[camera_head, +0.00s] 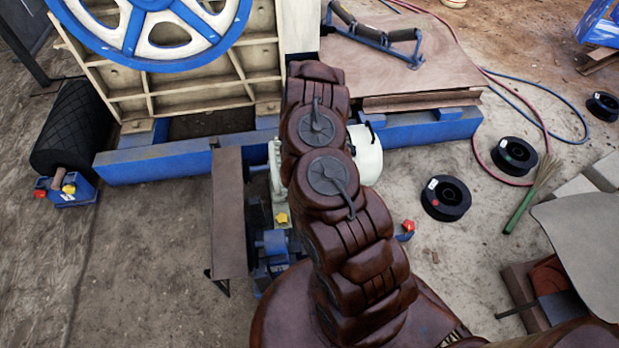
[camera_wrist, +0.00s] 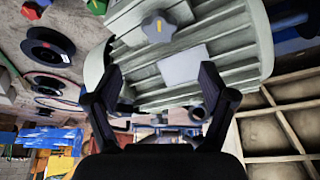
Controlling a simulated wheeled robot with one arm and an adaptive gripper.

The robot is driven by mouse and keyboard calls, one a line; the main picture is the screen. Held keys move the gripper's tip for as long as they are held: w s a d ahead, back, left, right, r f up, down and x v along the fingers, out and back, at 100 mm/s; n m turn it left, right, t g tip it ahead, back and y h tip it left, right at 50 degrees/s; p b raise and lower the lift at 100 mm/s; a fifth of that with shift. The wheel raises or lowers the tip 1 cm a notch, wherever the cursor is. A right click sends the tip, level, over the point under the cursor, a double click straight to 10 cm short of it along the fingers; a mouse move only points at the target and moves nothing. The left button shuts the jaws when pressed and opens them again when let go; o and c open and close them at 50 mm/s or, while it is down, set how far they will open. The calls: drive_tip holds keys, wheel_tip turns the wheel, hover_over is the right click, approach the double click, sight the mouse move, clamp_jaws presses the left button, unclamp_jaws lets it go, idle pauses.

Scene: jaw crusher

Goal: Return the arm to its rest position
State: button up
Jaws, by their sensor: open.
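My arm (camera_head: 340,190), in brown padded covers, reaches forward up the middle of the head view. Its far end hides my gripper there. In the wrist view my gripper (camera_wrist: 162,80) shows two dark fingers spread apart with nothing held between them. A pale green ribbed motor housing (camera_wrist: 225,45) lies beyond the fingertips. It carries a grey knob (camera_wrist: 159,27) with a yellow mark and a blank pale plate (camera_wrist: 184,67). I cannot tell how far the fingertips are from the housing.
A blue-rimmed flywheel (camera_head: 150,52) and blue base beam (camera_head: 160,165) stand ahead. A pale rounded machine part (camera_head: 365,155) and brown panel (camera_head: 229,210) flank my arm. Black spools (camera_head: 446,198), a broom (camera_head: 522,208) and hoses (camera_head: 540,110) lie right. Floor at left (camera_head: 140,260) is clear.

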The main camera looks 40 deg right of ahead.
idle(0.3)
drive_tip(key=w+a+r+n+t+y, duration=0.1)
drive_tip(key=w+a+r+n+y, duration=0.15)
drive_tip(key=a+r, duration=0.9)
drive_tip(key=w+a+r+n+t+y, duration=0.15)
drive_tip(key=w+a+r+y, duration=0.25)
drive_tip(key=a+r, duration=0.7)
drive_tip(key=s+a+r+n+g+y, duration=0.1)
drive_tip(key=s+a+r+n+g, duration=0.2)
drive_tip(key=r, duration=0.7)
drive_tip(key=s+a+r+n+g+p, duration=0.1)
drive_tip(key=s+a+r+n, duration=0.1)
drive_tip(key=s+r, duration=0.45)
drive_tip(key=s+a+r+n, duration=0.15)
drive_tip(key=s+r, duration=0.25)
drive_tip(key=s, duration=0.5)
drive_tip(key=s+d+r+g+h, duration=0.1)
drive_tip(key=s+d+r, duration=0.1)
drive_tip(key=s, duration=0.5)
drive_tip(key=s+d+r+g+h, duration=0.1)
drive_tip(key=s+d+r, duration=0.1)
drive_tip(key=s, duration=0.5)
drive_tip(key=s+d+r+g+h, duration=0.1)
drive_tip(key=s+d+r, duration=0.1)
drive_tip(key=s, duration=0.5)
drive_tip(key=shift+s+d+r+n+h+p, duration=0.25)
drive_tip(key=shift+r+n+h+p, duration=0.15)
drive_tip(key=shift+r, duration=0.25)
